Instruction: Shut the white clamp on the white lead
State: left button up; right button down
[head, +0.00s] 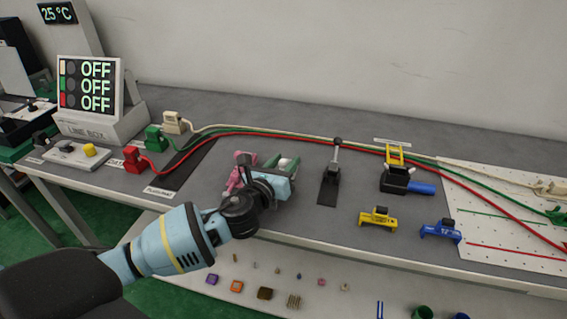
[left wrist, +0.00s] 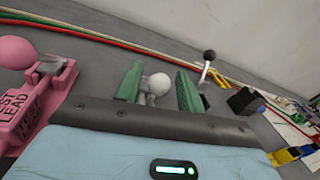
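My left gripper (head: 288,164) is over the bench, its green fingers pointing away from me. In the left wrist view, the fingers (left wrist: 160,88) stand apart. A white rounded knob and stem (left wrist: 155,85), apparently part of the white clamp, show between them, with a gap to the right finger. The lower part is hidden by my gripper, so I cannot tell whether the clamp is open or shut. In the head view my gripper covers most of that spot. The white lead (head: 300,132) runs along the back of the bench from a white plug (head: 174,122). My right gripper is not in view.
A pink clamp (left wrist: 35,90) marked "LEAD" stands close left of my gripper. A black-knobbed lever (head: 335,165), a black-yellow fixture (head: 396,176) with a blue handle, a yellow clip (head: 378,218) and a blue clip (head: 440,231) are to the right. The display (head: 90,84) reads OFF three times.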

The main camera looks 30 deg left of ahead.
pick_arm(q)
jog(key=shift+o, duration=0.2)
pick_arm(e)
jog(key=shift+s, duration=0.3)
pick_arm(q)
jog(key=shift+s, duration=0.1)
jog(key=shift+s, duration=0.3)
jog(key=s, duration=0.6)
jog(key=shift+d, duration=0.1)
jog(key=shift+s+r, duration=0.1)
jog(key=shift+s, duration=0.45)
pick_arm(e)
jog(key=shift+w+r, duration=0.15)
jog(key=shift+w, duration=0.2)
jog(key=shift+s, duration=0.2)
